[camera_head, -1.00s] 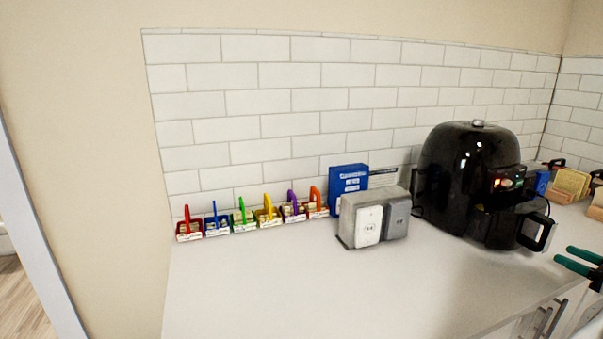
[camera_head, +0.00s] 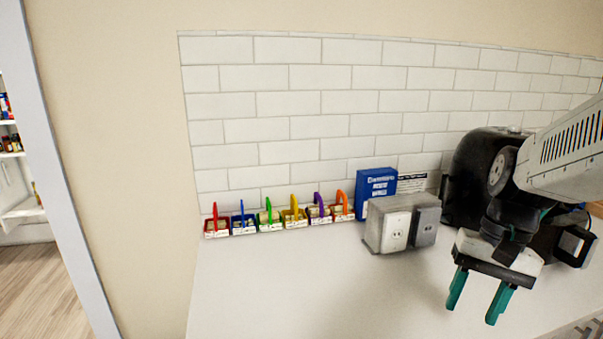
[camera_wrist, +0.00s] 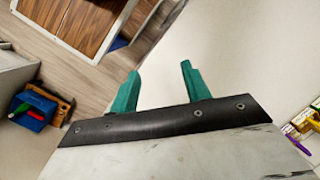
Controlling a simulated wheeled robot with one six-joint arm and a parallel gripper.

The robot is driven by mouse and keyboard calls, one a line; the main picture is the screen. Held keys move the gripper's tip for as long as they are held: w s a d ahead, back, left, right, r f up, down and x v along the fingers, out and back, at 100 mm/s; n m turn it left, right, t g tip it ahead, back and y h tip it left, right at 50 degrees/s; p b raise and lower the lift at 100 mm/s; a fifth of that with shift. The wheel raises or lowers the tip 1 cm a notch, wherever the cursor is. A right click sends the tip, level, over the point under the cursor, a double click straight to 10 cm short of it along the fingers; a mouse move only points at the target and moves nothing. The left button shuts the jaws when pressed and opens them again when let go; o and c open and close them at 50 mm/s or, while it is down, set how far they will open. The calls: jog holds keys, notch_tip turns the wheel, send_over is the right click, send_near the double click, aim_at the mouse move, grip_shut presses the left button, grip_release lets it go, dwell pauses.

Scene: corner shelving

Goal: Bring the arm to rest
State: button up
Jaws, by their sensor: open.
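My gripper (camera_head: 473,304) hangs in front of the black air fryer at the right of the head view, its two teal fingers apart and pointing down above the white counter. In the wrist view my gripper (camera_wrist: 157,82) shows its fingers spread with nothing between them. My arm covers part of the air fryer.
The black air fryer (camera_head: 475,165) stands behind my arm. A grey outlet box (camera_head: 390,222) and a blue box (camera_head: 376,186) stand left of it, then a row of several small coloured baskets (camera_head: 268,221) along the tiled wall. The front counter (camera_head: 300,290) is clear.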

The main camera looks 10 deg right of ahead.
jog(key=s+a+r+n+t+h, duration=0.2)
jog(key=s+a+r+n, duration=0.1)
jog(key=a+n, duration=0.4)
jog(key=a+r, duration=0.1)
jog(key=a, duration=0.2)
jog(key=shift+s+n+h, duration=0.25)
jog(key=shift+n+h, duration=0.05)
jog(key=shift+h, duration=0.1)
